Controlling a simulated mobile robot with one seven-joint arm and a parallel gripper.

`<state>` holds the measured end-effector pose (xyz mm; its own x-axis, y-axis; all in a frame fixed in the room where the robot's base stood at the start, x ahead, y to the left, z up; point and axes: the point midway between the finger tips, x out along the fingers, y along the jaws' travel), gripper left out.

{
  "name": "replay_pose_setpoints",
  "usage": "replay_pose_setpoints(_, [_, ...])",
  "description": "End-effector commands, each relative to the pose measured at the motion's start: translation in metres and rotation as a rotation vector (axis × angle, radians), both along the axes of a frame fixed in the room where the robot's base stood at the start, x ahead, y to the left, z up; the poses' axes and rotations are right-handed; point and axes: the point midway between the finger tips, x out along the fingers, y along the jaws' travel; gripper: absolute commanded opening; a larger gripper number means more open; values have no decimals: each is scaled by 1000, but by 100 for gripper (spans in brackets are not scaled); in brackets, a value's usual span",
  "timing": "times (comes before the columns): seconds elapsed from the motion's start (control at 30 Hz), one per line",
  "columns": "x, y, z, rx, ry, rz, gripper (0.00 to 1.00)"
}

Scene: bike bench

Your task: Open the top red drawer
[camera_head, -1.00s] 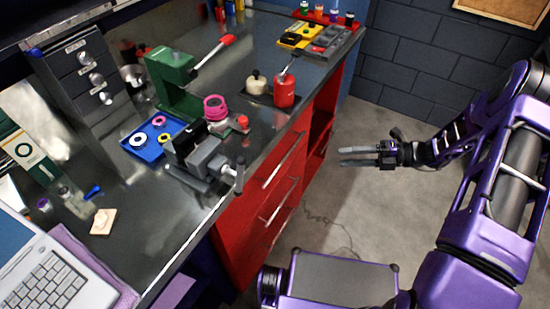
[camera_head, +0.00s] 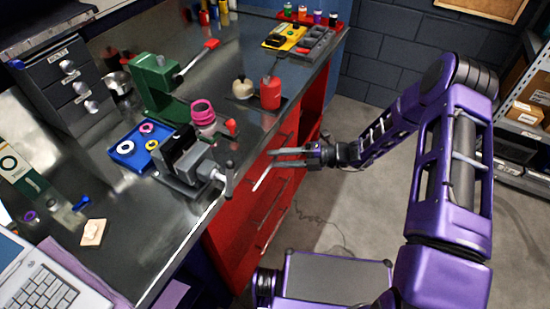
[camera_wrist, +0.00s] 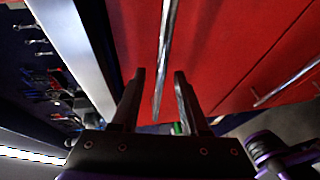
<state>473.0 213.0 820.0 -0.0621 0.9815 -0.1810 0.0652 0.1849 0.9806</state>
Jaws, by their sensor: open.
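The red drawer cabinet sits under the dark bench top, its front facing right in the head view. The top red drawer (camera_head: 246,188) has a long silver bar handle (camera_head: 264,176). My gripper (camera_head: 272,158) is at the upper part of this handle in the head view, with its fingers pointing left toward the drawer front. In the wrist view my gripper (camera_wrist: 160,78) is open, and the handle (camera_wrist: 166,55) runs lengthwise between the two fingers. I cannot tell whether either finger touches it. The drawer looks flush with the cabinet.
A lower drawer handle (camera_head: 271,226) is below. On the bench (camera_head: 150,205) stand a grey vise (camera_head: 190,165), a red can (camera_head: 270,93), a green press (camera_head: 152,85) and a blue tray (camera_head: 127,156). The floor (camera_head: 345,200) right of the cabinet is clear.

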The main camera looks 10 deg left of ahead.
Motion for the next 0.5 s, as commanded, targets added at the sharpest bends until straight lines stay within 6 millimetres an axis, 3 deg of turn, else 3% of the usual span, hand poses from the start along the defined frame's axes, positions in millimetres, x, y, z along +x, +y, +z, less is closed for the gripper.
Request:
replay_pose_setpoints(0.13, [-1,10,-2,0,-1,1,45])
replay_pose_setpoints(0.4, [-1,11,-2,0,-1,1,45])
replay_pose_setpoints(0.5, [-1,11,-2,0,-1,1,30])
